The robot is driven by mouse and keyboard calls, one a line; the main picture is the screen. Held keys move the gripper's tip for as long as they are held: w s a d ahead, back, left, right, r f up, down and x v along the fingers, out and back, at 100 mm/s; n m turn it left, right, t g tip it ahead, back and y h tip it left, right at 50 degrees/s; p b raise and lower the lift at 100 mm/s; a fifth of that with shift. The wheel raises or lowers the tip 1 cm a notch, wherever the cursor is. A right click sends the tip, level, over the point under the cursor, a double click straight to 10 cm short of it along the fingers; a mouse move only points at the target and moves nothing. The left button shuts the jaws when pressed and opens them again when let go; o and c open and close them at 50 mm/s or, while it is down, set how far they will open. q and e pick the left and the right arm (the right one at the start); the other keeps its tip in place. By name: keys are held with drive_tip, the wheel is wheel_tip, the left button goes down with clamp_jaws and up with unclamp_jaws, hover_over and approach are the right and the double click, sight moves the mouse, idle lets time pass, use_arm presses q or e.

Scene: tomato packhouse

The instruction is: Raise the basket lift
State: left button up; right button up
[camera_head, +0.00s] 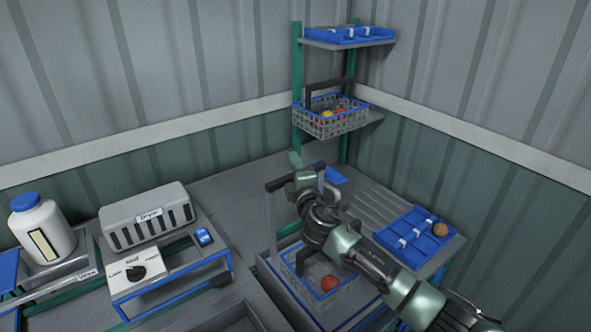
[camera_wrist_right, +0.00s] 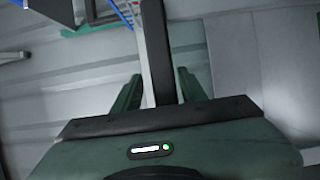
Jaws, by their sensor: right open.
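My right gripper (camera_head: 306,167) reaches in from the lower right, at the grey bar handle (camera_head: 277,184) above the lower basket. In the right wrist view my open right gripper (camera_wrist_right: 160,88) has a grey and black bar (camera_wrist_right: 156,45) between its fingers; I cannot tell whether they touch it. The lower wire basket (camera_head: 345,300) sits low in a grey frame with a red tomato (camera_head: 330,283) in it, partly hidden by my right arm. My left gripper is not in view.
An upper basket (camera_head: 325,126) with several tomatoes stands on a corner shelf, below a blue tray (camera_head: 348,35). Another blue tray (camera_head: 412,240) lies right of my arm. At left are a dryer (camera_head: 148,217), a dial box (camera_head: 138,270) and a white bottle (camera_head: 42,235).

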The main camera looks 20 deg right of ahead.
drive_tip(key=s+b, duration=0.1)
drive_tip(key=s, duration=0.6)
drive_tip(key=shift+s+a+b, duration=0.15)
drive_tip(key=shift+s+b, duration=0.25)
